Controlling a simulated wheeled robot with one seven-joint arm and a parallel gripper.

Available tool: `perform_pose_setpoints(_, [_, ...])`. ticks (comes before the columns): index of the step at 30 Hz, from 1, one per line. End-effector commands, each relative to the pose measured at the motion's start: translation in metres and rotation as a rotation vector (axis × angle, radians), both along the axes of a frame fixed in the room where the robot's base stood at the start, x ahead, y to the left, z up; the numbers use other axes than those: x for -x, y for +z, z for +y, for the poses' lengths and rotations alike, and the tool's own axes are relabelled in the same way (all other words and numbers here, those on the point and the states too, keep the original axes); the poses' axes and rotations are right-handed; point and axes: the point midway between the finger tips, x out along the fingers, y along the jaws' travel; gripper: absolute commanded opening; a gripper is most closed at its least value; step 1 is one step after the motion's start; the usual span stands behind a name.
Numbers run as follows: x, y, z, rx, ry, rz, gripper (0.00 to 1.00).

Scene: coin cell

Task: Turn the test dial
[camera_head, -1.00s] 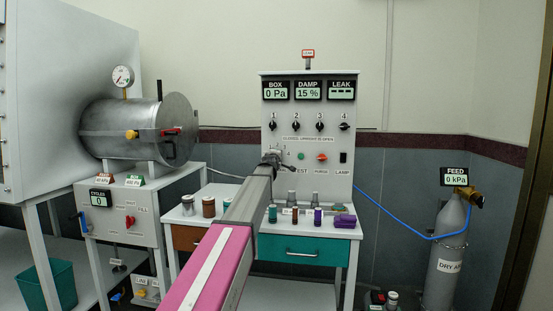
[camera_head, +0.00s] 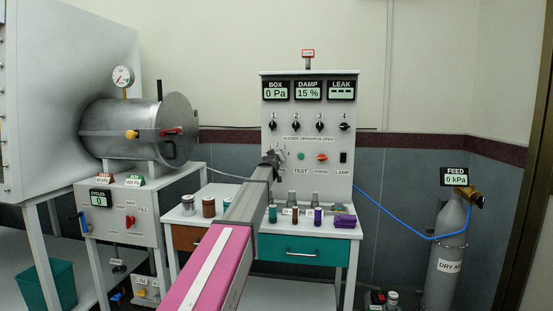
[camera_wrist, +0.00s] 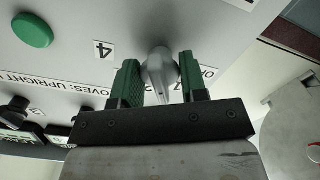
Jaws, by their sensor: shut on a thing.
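The test dial (camera_wrist: 160,74) is a grey pointed knob on the white panel, with the numbers 4 and 1 printed around it. In the wrist view my gripper (camera_wrist: 159,62) has a green-padded finger on each side of it and is shut on it. In the head view my gripper (camera_head: 270,160) is at the left part of the panel (camera_head: 335,180), just left of the green button (camera_head: 301,156). There the dial itself is mostly hidden behind my gripper. The printed TEST label is to the right of it.
Several black knobs (camera_head: 296,126) sit in a row above, under the displays (camera_head: 309,91). An orange knob (camera_head: 322,157) and a black lamp switch (camera_head: 344,157) are to the right. Bottles (camera_head: 318,216) and a purple block (camera_head: 345,221) stand on the bench below.

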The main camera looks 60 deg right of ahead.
Motion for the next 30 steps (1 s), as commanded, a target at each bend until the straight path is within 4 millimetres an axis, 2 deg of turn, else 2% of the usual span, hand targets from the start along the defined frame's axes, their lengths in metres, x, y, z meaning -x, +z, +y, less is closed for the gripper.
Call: perform_pose_setpoints(30, [-0.0001,-0.0009,0.0006,-0.252,-0.001,-0.933,0.16])
